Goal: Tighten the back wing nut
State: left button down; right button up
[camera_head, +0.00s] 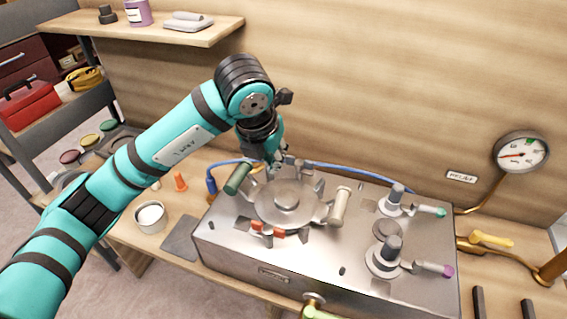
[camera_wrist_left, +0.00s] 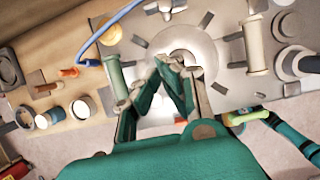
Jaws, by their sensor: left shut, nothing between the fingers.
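The round metal lid (camera_head: 285,207) sits on top of the steel housing. A grey winged piece that looks like the back wing nut (camera_wrist_left: 166,8) stands at the lid's far side in the left wrist view. Its exact angle is unclear. A red-orange wing nut (camera_head: 266,230) sits at the lid's front edge. My left gripper (camera_head: 279,163) points down over the back of the lid. In the left wrist view its fingertips (camera_wrist_left: 178,66) are together and empty, apart from the winged piece.
A green handle (camera_head: 237,179) and a pale handle (camera_head: 340,206) flank the lid. Two valve posts with levers (camera_head: 392,200) (camera_head: 384,257) stand right. A blue hose (camera_head: 350,170) runs behind. A white-filled cup (camera_head: 150,217) stands left. A gauge (camera_head: 520,153) is on the wall.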

aim_at(300, 170)
pick_arm(q)
jog(key=p+x, duration=0.2)
jog(key=x, duration=0.6)
jog(key=shift+f, duration=0.3)
jog(key=w, duration=0.1)
jog(key=w+d+p, duration=0.1)
jog(key=w, duration=0.1)
jog(key=shift+f, duration=0.1)
jog(key=shift+w+d+f, duration=0.1)
jog(key=shift+w+d, duration=0.05)
jog(key=shift+w, duration=0.4)
jog(key=shift+w+m+b, duration=0.15)
jog(key=shift+m+b, duration=0.2)
jog(key=shift+m, duration=0.05)
